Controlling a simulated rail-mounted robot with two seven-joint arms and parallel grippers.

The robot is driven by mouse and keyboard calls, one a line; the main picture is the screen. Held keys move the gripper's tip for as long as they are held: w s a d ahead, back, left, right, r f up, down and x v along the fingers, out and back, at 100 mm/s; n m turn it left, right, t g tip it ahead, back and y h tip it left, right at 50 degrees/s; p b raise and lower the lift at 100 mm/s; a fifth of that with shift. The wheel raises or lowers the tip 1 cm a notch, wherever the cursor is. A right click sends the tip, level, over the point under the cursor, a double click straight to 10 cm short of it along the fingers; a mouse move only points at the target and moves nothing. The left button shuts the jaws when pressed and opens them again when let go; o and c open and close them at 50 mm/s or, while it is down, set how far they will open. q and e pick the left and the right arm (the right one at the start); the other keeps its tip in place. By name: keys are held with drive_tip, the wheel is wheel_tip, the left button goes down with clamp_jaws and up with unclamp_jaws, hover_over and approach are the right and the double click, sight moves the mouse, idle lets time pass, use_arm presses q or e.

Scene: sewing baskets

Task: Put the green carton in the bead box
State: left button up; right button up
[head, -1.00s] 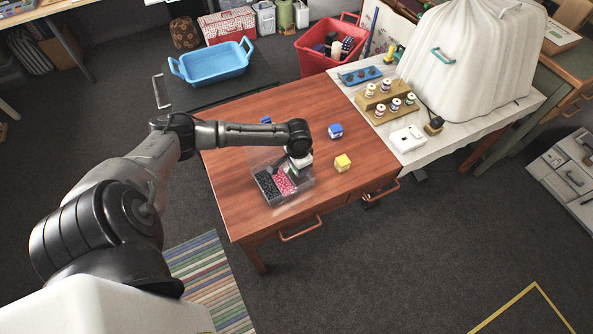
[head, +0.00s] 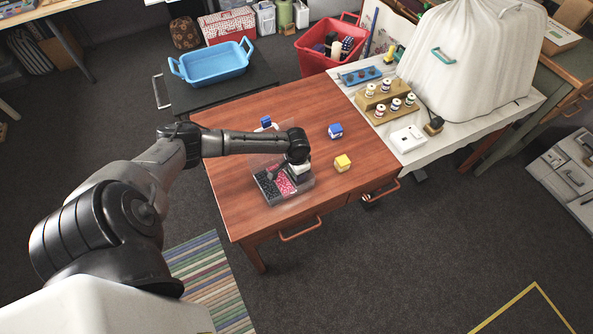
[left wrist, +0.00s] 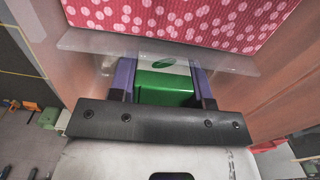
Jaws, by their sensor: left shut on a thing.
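The bead box (head: 264,188) is a clear box near the left front of the red-brown table. It has compartments of dark and pink beads. My left gripper (head: 297,182) is over its right part, pointing down. In the left wrist view my left gripper (left wrist: 164,72) is shut on the green carton (left wrist: 165,90), which sits between its two purple-grey fingers. A clear wall of the box and a pink, white-dotted surface (left wrist: 190,18) show just beyond the carton. The arm hides the carton in the head view. I cannot tell whether it touches the box floor. My right gripper is not in view.
A blue tray (head: 213,65) lies on a dark stand behind. A white-topped side table with spools is at right.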

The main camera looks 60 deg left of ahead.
use_arm(q)
drive_tip(key=o, duration=0.9)
wheel_tip(320, 180, up, 12)
drive_tip(key=shift+f+p, duration=0.2)
drive_tip(key=shift+p, duration=0.1)
drive_tip(key=s+d+f+m+t+h, duration=0.1)
drive_tip(key=s+d+f+m, duration=0.2)
drive_tip(key=d, duration=0.7)
drive_tip(key=s+d+f+m+h, duration=0.1)
drive_tip(key=s+d+f, duration=0.3)
drive_tip(key=d, duration=0.6)
drive_tip(key=shift+s+d+r+n+t+y, duration=0.4)
drive_tip(key=shift+s+d+r, duration=0.6)
drive_tip(key=shift+s, duration=1.05)
drive_tip(key=shift+s+d+r+n+t+y, duration=0.2)
drive_tip(key=shift+s+d+r+t, duration=0.25)
drive_tip(key=shift+s+d+r, duration=1.1)
drive_tip(key=shift+s+d+r+n+t+y, duration=0.25)
drive_tip(key=shift+s+d+r+t, duration=0.2)
drive_tip(key=shift+s, duration=2.15)
